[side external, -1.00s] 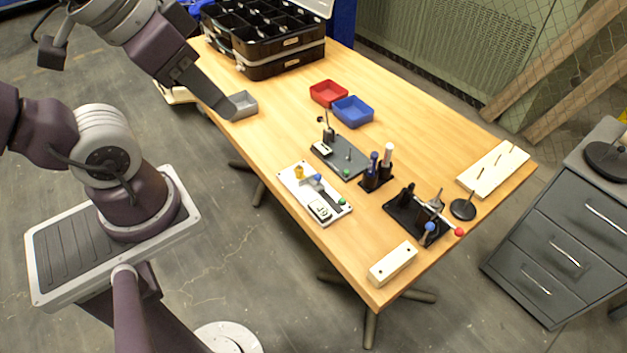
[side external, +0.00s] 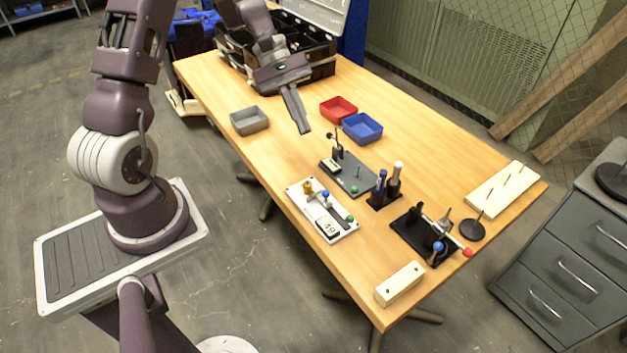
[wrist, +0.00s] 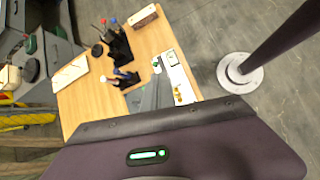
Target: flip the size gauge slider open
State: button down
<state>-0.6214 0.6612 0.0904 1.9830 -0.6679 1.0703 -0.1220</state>
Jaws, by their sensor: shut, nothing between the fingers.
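A white panel (side external: 345,233) lies near the table's front edge, with a yellow knob (side external: 308,187), a blue knob (side external: 326,196), a green knob and a small display (side external: 327,227). It also shows in the wrist view (wrist: 175,69). My gripper (side external: 303,128) is shut and empty, above the table behind the grey plate, touching nothing.
A red bin (side external: 338,108) and a blue bin (side external: 362,128) stand right of my gripper, a grey bin (side external: 249,120) left. Tool holder (side external: 384,196), black fixture (side external: 415,231), wooden block (side external: 399,284) and pegged board (side external: 502,188) are to the right. A black organizer case (side external: 318,62) stands behind.

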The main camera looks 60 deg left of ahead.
aim_at(323, 193)
jog(key=a+f+n+t+h, duration=0.1)
jog(key=a+f+n, duration=0.4)
jog(key=f, duration=0.5)
jog(key=shift+f+t+h, duration=0.25)
jog(key=shift+t+h, duration=0.05)
jog(key=shift+h, duration=0.3)
jog(key=x, duration=1)
jog(key=shift+a, duration=0.1)
jog(key=shift+d, duration=1.65)
jog(key=shift+r, duration=0.1)
